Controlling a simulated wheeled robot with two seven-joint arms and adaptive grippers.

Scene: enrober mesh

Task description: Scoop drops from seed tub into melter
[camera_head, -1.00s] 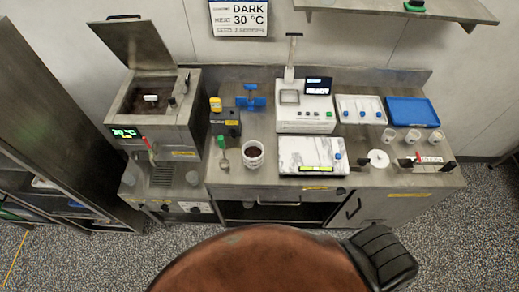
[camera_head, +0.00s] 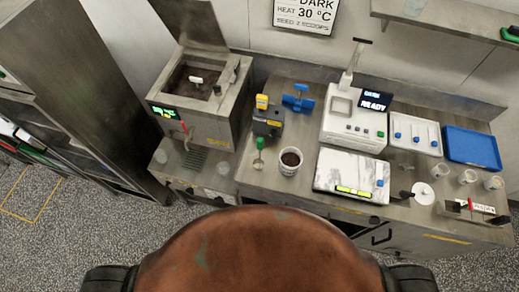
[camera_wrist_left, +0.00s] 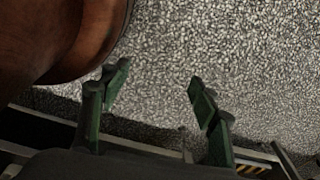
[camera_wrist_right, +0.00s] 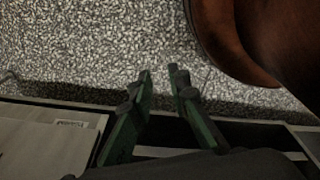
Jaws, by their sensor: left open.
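The seed tub (camera_head: 290,162) is a white cup with dark drops in it, standing on the steel counter in the head view. A scoop with a green handle (camera_head: 260,144) lies just left of it. The melter (camera_head: 196,121) is a steel box at the left of the counter, its lid (camera_head: 196,20) raised, with dark contents and a white item inside. My left gripper (camera_wrist_left: 158,80) is open and empty over the floor in the left wrist view. My right gripper (camera_wrist_right: 161,76) is empty, its fingertips a small gap apart. Neither gripper shows in the head view.
A marble slab (camera_head: 343,165) lies right of the tub, with a white machine (camera_head: 352,130) behind it. A blue tray (camera_head: 471,151) and small cups stand farther right. A dark yellow-topped device (camera_head: 267,122) is behind the scoop. A tall cabinet (camera_head: 75,60) stands left.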

